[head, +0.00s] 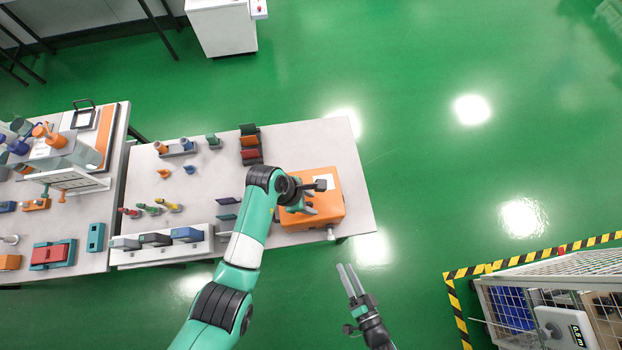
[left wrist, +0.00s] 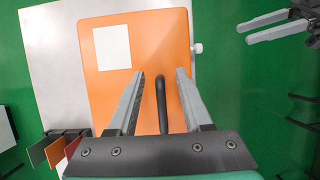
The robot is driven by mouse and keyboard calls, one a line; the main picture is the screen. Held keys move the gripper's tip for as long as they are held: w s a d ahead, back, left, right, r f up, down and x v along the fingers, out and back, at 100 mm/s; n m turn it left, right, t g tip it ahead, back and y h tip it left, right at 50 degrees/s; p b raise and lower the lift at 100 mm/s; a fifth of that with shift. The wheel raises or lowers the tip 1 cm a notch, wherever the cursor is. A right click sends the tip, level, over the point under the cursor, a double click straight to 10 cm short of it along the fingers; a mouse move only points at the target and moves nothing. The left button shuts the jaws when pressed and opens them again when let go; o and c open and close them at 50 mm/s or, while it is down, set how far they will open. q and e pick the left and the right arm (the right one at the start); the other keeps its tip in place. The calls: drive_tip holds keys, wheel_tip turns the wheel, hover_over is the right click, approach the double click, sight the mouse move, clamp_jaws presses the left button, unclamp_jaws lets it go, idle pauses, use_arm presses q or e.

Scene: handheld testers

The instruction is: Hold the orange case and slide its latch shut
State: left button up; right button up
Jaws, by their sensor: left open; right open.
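The orange case (head: 335,212) lies at the right end of the table, with a white label (left wrist: 112,48) on its top. A dark handle bar (left wrist: 162,105) stands between the fingers of my left gripper (left wrist: 160,74). That gripper is open above the case; I cannot tell whether it touches the bar. In the head view my left gripper (head: 311,198) partly covers the case top. A pale latch knob (head: 331,232) sticks out from the case's near side and also shows in the left wrist view (left wrist: 197,48). My right gripper (head: 346,267) is open and empty, off the table's near edge, apart from the case.
Dark, orange and red upright pieces (head: 250,143) stand on the table (head: 340,145) behind and left of the case. Several small testers and trays fill the table further left. A wire cage (head: 550,290) with striped edging stands at lower right. Floor around my right gripper is clear.

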use_arm(q)
drive_tip(key=shift+d+f, duration=0.2)
drive_tip(key=shift+f, duration=0.2)
clamp_jaws()
idle(1.1)
